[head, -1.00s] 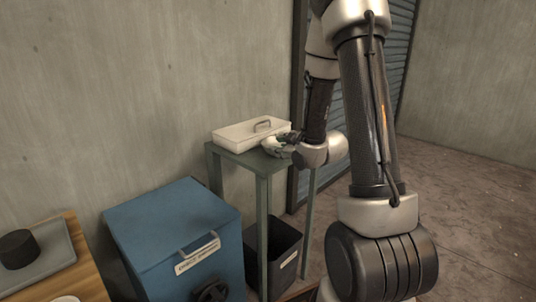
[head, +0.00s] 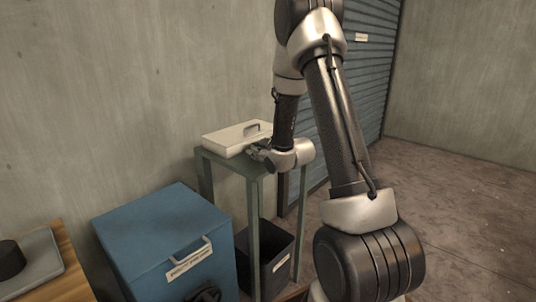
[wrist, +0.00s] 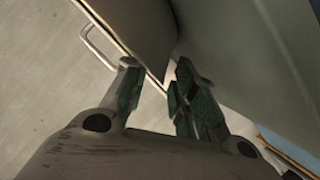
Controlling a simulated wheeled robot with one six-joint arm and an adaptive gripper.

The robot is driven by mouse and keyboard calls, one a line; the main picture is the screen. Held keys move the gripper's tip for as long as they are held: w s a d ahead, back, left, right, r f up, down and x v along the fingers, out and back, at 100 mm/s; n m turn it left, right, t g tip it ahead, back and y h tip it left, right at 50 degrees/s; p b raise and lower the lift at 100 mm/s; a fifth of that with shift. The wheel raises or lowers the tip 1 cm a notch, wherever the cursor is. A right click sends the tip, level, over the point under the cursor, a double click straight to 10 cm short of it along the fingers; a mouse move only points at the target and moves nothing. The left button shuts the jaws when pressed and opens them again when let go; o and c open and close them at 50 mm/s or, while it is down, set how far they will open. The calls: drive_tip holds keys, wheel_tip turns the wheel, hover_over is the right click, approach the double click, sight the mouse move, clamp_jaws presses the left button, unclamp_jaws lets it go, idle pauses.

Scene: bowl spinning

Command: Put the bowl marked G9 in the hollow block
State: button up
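My gripper (head: 258,153) is at the front right corner of a white lidded box on a tall green stand, close to the box in the head view. In the wrist view the two fingers of my gripper (wrist: 156,82) stand apart, with a gap between them and nothing seen held. I see no bowl marked G9 and no hollow block in any view now. The far side of the gripper is hidden by my wrist in the head view.
The white box (head: 228,138) with a handle stands on the green stand (head: 222,158). A blue cabinet (head: 150,225) with a label is left of it, a black bin (head: 283,252) below. A wooden table edge (head: 72,268) with a grey tray (head: 35,265) is far left. Floor is clear right.

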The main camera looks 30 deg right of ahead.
clamp_jaws()
